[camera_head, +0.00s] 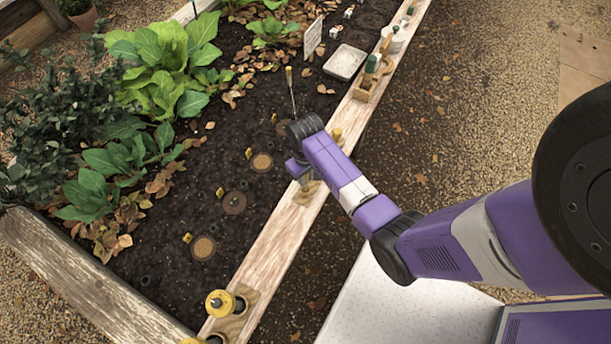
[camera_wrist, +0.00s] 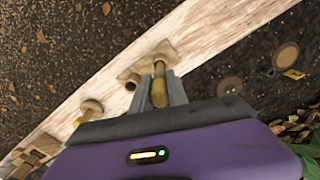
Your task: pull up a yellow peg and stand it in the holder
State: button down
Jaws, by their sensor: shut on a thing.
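My gripper (camera_wrist: 160,92) is shut on a yellow peg (camera_wrist: 159,84), which shows between the two grey fingers in the wrist view. In the head view my gripper (camera_head: 303,183) points down at the bed's wooden edge. The holder, a small wooden plate (camera_wrist: 150,62), lies on that edge right by the peg; it also shows in the head view (camera_head: 309,190), partly covered by my gripper. I cannot tell whether the peg's lower end is in the holder.
A yellow reel (camera_head: 219,303) sits on the edge at the near end. Another yellowish knob (camera_head: 337,135) stands on the edge beyond my gripper. A wooden tool rack (camera_head: 370,80) and a pale tray (camera_head: 345,62) are farther along. Leafy plants (camera_head: 165,65) fill the left.

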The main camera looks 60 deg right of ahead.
jog(key=shift+f, duration=0.35)
dwell(0.3)
jog(key=c, duration=1.2)
grip_release()
jog(key=shift+r+p, duration=0.55)
jog(key=shift+r, duration=3.35)
